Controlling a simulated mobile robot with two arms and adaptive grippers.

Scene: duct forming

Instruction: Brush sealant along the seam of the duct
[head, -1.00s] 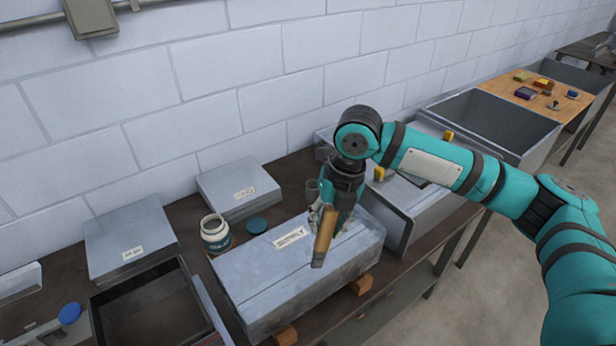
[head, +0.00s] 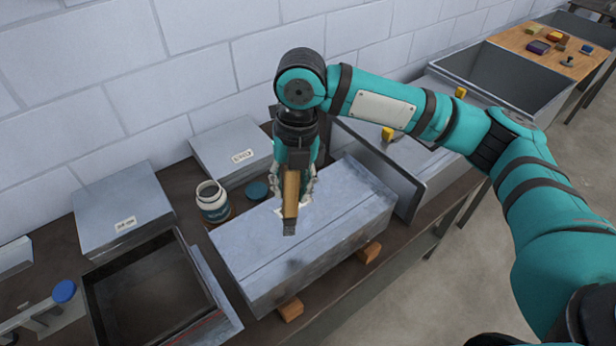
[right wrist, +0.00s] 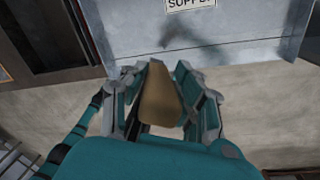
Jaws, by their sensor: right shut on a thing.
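The duct (head: 340,222) is a long grey metal box lying on wooden blocks on the bench, with a lengthwise seam line on its top. In the right wrist view its metal (right wrist: 240,45) shows with a printed label. My right gripper (head: 297,186) is shut on the brush (head: 291,195) and holds it handle-up, bristles down, over the duct's top. The dark bristle end seems a little above the metal; contact is not clear. The brush handle (right wrist: 160,97) sits between the fingers in the right wrist view. An open white sealant jar (head: 213,203) stands behind the duct. My left gripper is not in view.
A teal lid (head: 257,190) lies beside the jar. Closed grey boxes (head: 122,215) and an open dark tray (head: 205,312) are at left. Another metal duct piece with an upright flange (head: 385,172) stands close at right. The wall is behind.

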